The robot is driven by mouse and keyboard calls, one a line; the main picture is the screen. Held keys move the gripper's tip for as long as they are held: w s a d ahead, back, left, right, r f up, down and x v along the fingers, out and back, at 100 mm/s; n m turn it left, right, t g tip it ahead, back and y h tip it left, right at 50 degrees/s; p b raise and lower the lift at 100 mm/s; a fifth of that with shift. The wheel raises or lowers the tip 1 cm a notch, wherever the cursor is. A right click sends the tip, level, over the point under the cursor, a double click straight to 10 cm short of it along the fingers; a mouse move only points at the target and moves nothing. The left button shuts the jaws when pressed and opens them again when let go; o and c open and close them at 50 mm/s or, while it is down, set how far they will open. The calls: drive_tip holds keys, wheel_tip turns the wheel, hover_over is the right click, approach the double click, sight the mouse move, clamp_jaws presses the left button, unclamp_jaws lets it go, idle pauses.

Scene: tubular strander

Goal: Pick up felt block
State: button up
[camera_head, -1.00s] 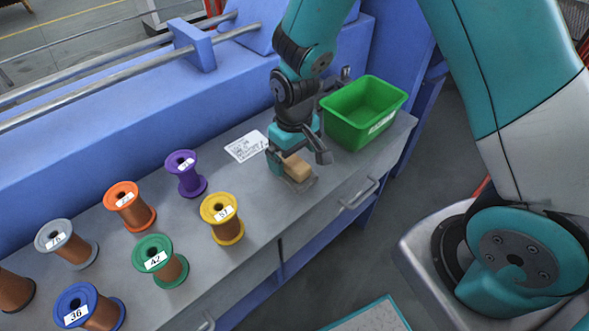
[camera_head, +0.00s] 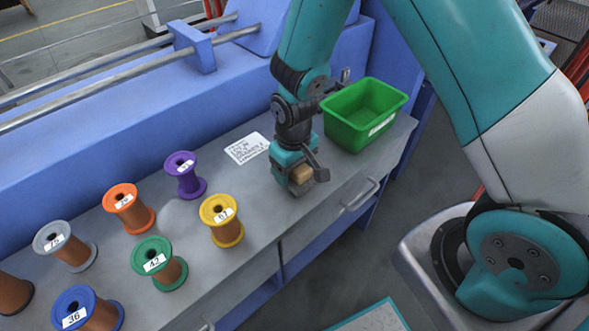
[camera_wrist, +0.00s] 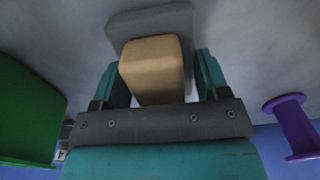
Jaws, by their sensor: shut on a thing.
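The felt block (camera_head: 302,175) is a tan block with a wider grey slab at its far end. It stands near the front edge of the grey bench top, partly hidden by my gripper (camera_head: 296,183). In the wrist view the tan part of the felt block (camera_wrist: 152,66) sits between the two teal fingers of my gripper (camera_wrist: 160,75), with the grey slab beyond the fingertips. My gripper is shut on the tan part and points down. I cannot tell whether the slab touches the bench.
A green bin (camera_head: 362,116) stands right of my gripper; a white label card (camera_head: 247,148) lies behind left. Several numbered spools, including yellow (camera_head: 222,220) and purple (camera_head: 185,176), fill the left bench (camera_head: 262,215). A blue machine wall runs behind.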

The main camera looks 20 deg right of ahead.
drive_tip(key=shift+r, duration=0.1)
wheel_tip(320, 180, up, 20)
drive_tip(key=p, duration=0.2)
drive_tip(key=shift+o, duration=0.6)
drive_tip(key=shift+d, duration=0.1)
